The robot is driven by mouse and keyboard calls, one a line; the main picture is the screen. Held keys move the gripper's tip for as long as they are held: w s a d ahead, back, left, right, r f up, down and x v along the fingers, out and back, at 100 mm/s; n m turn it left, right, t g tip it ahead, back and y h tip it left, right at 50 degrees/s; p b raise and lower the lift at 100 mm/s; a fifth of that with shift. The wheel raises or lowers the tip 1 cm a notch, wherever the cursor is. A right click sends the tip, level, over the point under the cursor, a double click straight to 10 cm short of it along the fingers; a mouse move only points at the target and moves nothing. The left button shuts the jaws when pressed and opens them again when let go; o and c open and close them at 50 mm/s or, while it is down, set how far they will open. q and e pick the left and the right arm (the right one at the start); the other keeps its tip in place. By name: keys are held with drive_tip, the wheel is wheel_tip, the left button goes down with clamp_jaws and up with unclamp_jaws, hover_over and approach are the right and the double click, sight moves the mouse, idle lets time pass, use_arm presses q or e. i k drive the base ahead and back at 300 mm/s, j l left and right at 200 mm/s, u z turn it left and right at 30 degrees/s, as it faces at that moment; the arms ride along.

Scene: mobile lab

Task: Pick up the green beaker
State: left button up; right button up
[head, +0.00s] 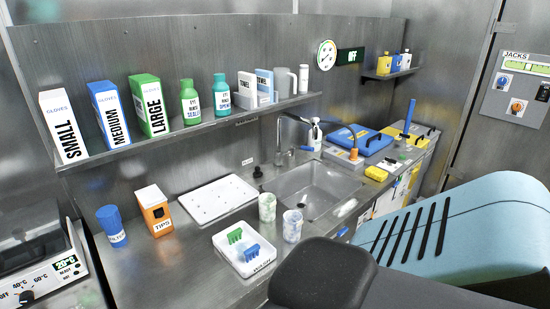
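A pale green-tinted beaker (267,207) stands upright on the steel counter, just left of the sink's front left corner. A second, bluish-white beaker (292,226) stands close to it, nearer to me and a little to the right. Both have a mottled look, and I cannot make out any contents. No gripper of mine shows in the head view, so nothing is seen touching either beaker.
The sink (318,190) lies right of the beakers, with a faucet (283,140) behind. A white tray (243,262) with green and blue racks is in front left. A white drainboard (218,199) lies behind left. My dark and light-blue body parts cover the lower right.

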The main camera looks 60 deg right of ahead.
sight(266, 201)
drive_tip(key=k+l, duration=0.1)
drive_tip(key=l, duration=1.4)
drive_tip(key=k, duration=0.05)
